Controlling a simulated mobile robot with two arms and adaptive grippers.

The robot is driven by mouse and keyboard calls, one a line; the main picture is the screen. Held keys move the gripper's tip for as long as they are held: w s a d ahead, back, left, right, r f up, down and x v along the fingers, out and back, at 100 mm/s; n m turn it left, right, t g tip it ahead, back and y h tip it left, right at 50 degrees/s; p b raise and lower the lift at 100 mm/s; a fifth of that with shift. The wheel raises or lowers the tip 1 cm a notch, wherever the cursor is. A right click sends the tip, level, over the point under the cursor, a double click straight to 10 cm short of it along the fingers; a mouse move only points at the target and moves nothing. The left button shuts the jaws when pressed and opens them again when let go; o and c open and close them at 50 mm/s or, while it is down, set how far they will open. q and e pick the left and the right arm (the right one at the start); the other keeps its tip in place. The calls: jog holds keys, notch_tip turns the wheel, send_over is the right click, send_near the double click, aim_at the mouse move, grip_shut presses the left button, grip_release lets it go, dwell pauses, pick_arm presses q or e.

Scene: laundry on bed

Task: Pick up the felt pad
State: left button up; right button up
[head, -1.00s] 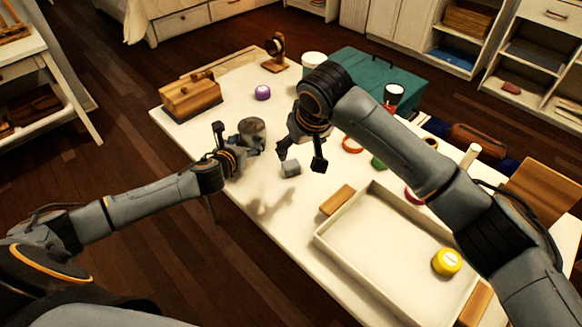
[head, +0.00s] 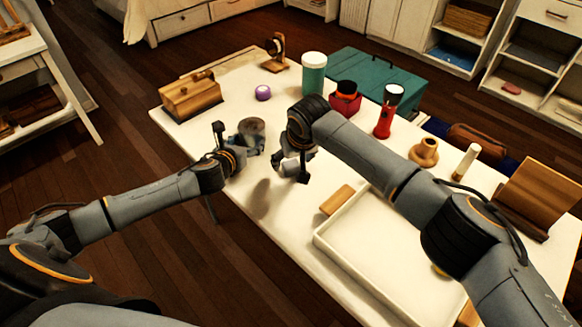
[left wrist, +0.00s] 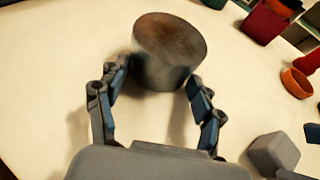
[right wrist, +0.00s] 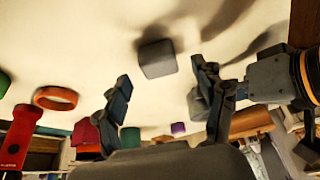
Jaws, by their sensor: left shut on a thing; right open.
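The small grey block (right wrist: 157,58), which I take for the felt pad, lies on the white table. It also shows in the left wrist view (left wrist: 273,153); in the head view my right gripper largely covers it. My right gripper (head: 290,168) is open and close to the block. In the right wrist view the block is beyond the fingertips, roughly in line with the gap between them. My left gripper (left wrist: 155,78) is shut on a grey cylinder with a brown top (left wrist: 168,52), which also shows in the head view (head: 252,130).
A white tray (head: 335,250) and a wooden block (head: 337,199) are near my right arm. A purple roll (head: 263,93), teal jar (head: 313,75), red container (head: 345,100) and red flashlight (head: 384,118) stand farther back. An orange ring (right wrist: 56,98) lies near the grey block.

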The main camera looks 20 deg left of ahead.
aim_at(292, 165)
jog(key=shift+x, duration=0.8)
jog(key=c, duration=1)
jog(key=shift+r, duration=0.15)
notch_tip(292, 165, up, 10)
